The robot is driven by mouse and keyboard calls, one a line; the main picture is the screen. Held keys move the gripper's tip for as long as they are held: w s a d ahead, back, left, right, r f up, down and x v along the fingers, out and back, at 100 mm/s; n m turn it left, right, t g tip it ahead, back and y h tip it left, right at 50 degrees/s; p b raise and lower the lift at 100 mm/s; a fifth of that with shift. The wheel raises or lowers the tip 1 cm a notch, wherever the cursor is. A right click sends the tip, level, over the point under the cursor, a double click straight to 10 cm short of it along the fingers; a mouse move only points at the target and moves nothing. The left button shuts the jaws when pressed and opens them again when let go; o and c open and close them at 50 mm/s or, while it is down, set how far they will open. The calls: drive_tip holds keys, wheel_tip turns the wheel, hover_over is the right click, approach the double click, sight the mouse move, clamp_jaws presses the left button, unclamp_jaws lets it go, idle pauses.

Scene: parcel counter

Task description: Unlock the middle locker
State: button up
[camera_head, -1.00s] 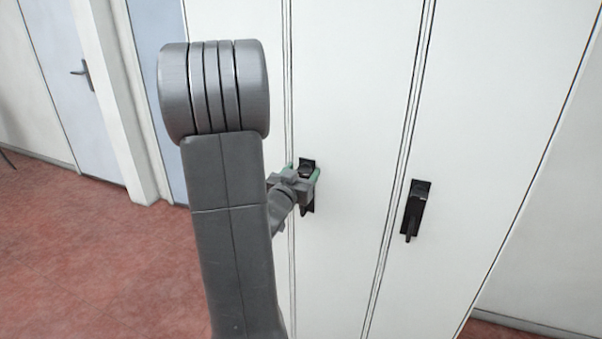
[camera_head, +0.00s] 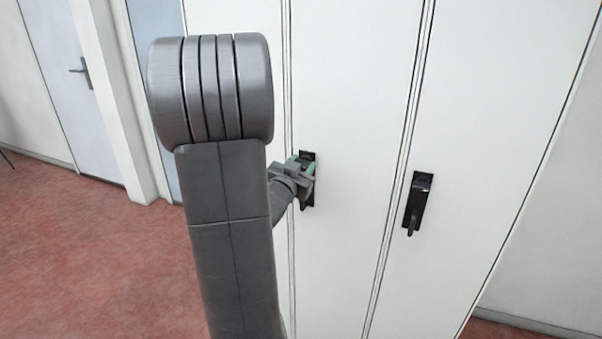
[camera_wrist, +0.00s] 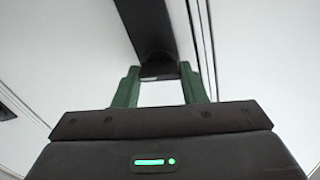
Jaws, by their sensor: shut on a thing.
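The middle locker (camera_head: 345,100) is a tall white door, closed, with a black lock plate (camera_head: 308,199) near its left edge. My gripper (camera_head: 302,163) is at this plate, its green fingers on either side of a small black knob. In the wrist view the black knob (camera_wrist: 158,70) sits between the two green fingertips of my gripper (camera_wrist: 160,78), which are shut on it. The black plate (camera_wrist: 147,22) runs tilted above it. My arm and gripper hide part of the plate in the head view.
The locker to the right has its own black lock plate and handle (camera_head: 417,205). A pale blue door with a dark handle (camera_head: 82,72) stands at the far left. The red floor (camera_head: 90,250) at left is clear.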

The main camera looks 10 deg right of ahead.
drive_tip(key=m+b, duration=0.7)
drive_tip(key=m, duration=0.1)
drive_tip(key=shift+d+f+b, duration=0.1)
drive_tip(key=shift+f+b, duration=0.2)
drive_tip(key=shift+b, duration=0.1)
drive_tip(key=m+b, duration=0.3)
drive_tip(key=m, duration=0.1)
drive_tip(key=shift+s+m, duration=0.1)
drive_tip(key=shift+m, duration=0.2)
drive_tip(key=shift+m+b, duration=0.95)
drive_tip(key=shift+m, duration=0.45)
drive_tip(key=o, duration=1)
drive_tip(key=shift+r, duration=0.1)
